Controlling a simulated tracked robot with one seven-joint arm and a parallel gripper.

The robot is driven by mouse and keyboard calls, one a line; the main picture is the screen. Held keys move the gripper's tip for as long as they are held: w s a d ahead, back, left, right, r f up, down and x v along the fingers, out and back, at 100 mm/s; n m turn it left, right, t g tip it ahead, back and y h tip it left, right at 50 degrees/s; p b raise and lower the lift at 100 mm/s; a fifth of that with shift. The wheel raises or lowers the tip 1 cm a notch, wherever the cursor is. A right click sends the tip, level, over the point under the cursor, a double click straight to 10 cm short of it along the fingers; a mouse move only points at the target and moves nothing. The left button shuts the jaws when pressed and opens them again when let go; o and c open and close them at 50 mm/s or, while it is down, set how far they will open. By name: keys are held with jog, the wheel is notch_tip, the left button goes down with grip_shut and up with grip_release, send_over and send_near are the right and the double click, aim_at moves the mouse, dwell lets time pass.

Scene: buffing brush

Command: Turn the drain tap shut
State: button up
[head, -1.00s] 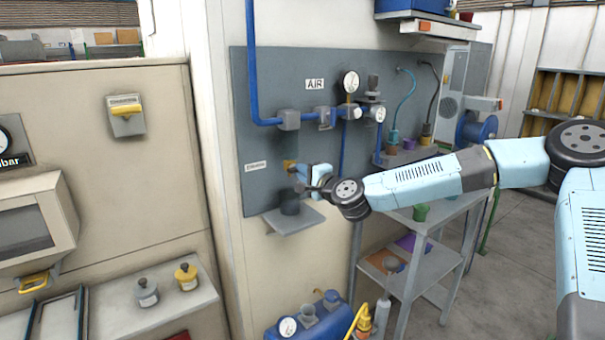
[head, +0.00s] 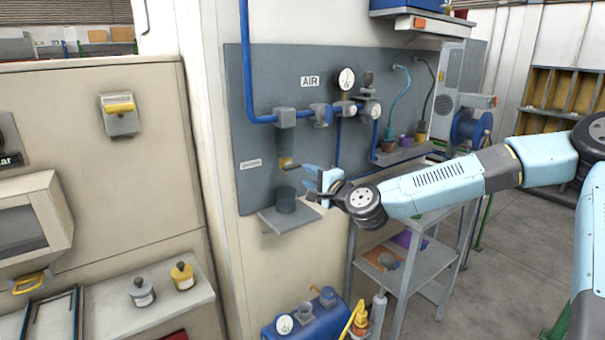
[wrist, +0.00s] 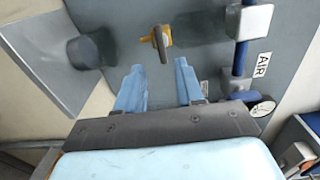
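The drain tap (head: 286,163) is a small yellow fitting on a grey vertical pipe, on the grey wall panel. In the wrist view the tap (wrist: 161,41) shows its yellow body and a short dark lever, ahead of my fingers and roughly midway between them. My gripper (wrist: 159,66) is open, its two light-blue fingers apart with nothing between them. In the head view my gripper (head: 311,182) is just right of and below the tap, apart from it. A dark cup (head: 285,201) stands on a small shelf below the tap; it also shows in the wrist view (wrist: 84,52).
The panel (head: 262,90) carries blue pipes, an AIR label and a pressure gauge (head: 345,79). The small grey shelf (head: 290,222) juts out under the tap. A grey rack (head: 440,255) and a blue tank (head: 312,315) stand below my arm.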

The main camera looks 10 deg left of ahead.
jog(key=v, duration=0.8)
